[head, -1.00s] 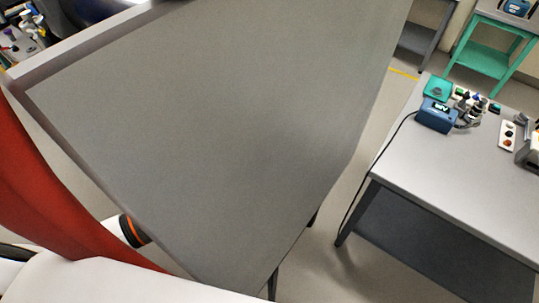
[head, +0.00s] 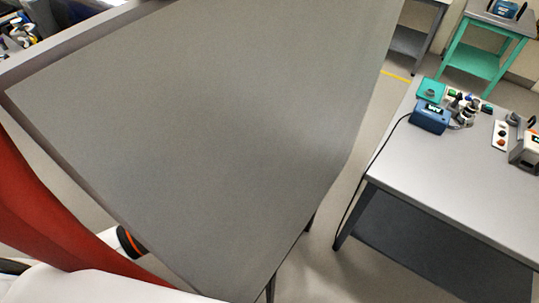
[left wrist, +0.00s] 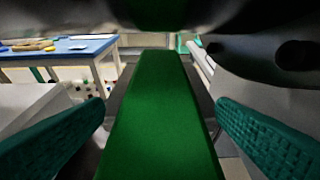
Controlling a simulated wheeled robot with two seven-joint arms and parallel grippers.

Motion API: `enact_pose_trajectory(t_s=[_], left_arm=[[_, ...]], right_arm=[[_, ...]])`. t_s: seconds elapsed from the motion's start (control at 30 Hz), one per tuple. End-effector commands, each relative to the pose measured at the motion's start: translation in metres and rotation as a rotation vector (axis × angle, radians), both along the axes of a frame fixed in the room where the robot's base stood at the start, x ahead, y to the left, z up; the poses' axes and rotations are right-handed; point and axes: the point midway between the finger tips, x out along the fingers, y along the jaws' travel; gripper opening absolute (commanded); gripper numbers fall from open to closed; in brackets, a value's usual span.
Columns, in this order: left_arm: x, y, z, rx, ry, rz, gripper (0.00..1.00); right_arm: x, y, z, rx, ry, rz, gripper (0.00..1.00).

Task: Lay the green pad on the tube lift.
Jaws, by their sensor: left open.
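A long flat bright green piece, which looks like the green pad (left wrist: 160,125), runs up the middle of the left wrist view. My left gripper (left wrist: 160,106) is open, with one teal ribbed finger on each side of this green piece. Gaps show between the fingers and its sides. I cannot tell what bears the green piece. My left gripper does not show in the head view, and my right gripper is in neither view. I cannot make out the tube lift in either view.
A large bare grey tabletop (head: 215,130) fills the head view's middle. A grey table (head: 460,180) at right carries a blue device (head: 430,117), a teal mat (head: 429,91) and small items. A green-framed stand (head: 474,62) is behind. A blue-topped table (left wrist: 75,48) shows in the left wrist view.

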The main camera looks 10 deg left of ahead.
Motion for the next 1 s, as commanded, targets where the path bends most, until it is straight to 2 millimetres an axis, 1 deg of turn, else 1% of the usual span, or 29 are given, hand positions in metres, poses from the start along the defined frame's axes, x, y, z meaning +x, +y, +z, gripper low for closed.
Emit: enact_pose_trajectory(t_s=[0.13,0.23,0.5,0.6,0.7,0.83,1.0], left_arm=[[-0.005,0.002,0.000,0.000,0.001,0.000,0.80],[-0.015,0.006,0.004,-0.001,0.001,-0.001,0.80],[-0.063,0.026,0.025,0.000,0.000,-0.002,0.80],[-0.080,0.033,0.032,0.000,0.000,-0.001,0.80],[-0.091,0.038,0.039,0.000,-0.002,-0.001,0.80],[-0.101,0.041,0.044,0.000,-0.002,-0.001,0.80],[-0.110,0.045,0.046,-0.001,-0.001,-0.001,0.80]], right_arm=[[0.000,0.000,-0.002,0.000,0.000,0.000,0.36],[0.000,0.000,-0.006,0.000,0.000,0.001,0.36],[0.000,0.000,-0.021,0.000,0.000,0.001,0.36],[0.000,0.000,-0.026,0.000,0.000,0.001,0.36],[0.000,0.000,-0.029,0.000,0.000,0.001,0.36],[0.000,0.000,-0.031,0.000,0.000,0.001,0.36],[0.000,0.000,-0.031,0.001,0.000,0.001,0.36]])
